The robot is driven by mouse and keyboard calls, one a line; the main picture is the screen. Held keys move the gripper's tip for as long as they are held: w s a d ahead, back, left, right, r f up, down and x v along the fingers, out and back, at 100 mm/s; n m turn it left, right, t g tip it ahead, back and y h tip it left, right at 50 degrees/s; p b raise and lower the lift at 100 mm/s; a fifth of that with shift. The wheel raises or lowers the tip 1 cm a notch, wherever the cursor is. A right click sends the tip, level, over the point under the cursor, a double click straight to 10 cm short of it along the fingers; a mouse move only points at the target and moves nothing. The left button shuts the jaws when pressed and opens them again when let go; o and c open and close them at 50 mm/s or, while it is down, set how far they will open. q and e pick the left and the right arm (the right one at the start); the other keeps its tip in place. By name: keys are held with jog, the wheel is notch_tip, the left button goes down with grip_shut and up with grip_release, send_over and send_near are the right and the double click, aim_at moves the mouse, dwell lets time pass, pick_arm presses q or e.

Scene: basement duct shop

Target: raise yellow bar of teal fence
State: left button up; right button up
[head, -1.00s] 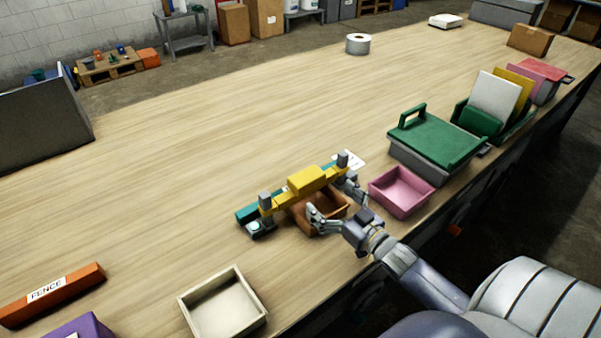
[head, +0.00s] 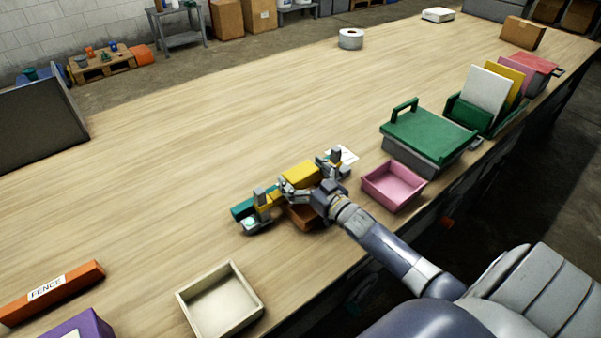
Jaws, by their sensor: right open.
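The teal fence (head: 242,210) lies on the wooden bench with a grey post near each end. Its yellow bar (head: 301,171) runs between the posts, with a thick yellow block at its middle. My right gripper (head: 304,180) is open, with its fingers at the near side of the yellow bar, one toward each post. I cannot tell whether the fingers touch the bar. The gripper and wrist hide part of the bar and fence. My left gripper is not in view.
A brown tray (head: 301,217) sits under my right wrist, partly hidden. A pink tray (head: 394,186) and a green-lidded box (head: 430,138) stand to the right. A cream tray (head: 220,301) and an orange bar marked FENCE (head: 52,293) lie to the left.

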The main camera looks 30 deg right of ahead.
aim_at(301, 171)
jog(key=c, duration=1.4)
notch_tip(301, 171, up, 4)
jog(key=p, duration=0.3)
jog(key=shift+r+p, duration=0.2)
jog(key=shift+p, duration=0.1)
jog(key=shift+c, duration=0.2)
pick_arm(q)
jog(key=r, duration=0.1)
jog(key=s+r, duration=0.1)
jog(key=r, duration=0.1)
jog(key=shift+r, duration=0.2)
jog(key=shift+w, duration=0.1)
pick_arm(e)
jog(key=o, duration=1.4)
jog(key=shift+o, duration=0.2)
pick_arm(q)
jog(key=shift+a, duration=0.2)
pick_arm(e)
jog(key=shift+s+f, duration=0.1)
jog(key=shift+f, duration=0.1)
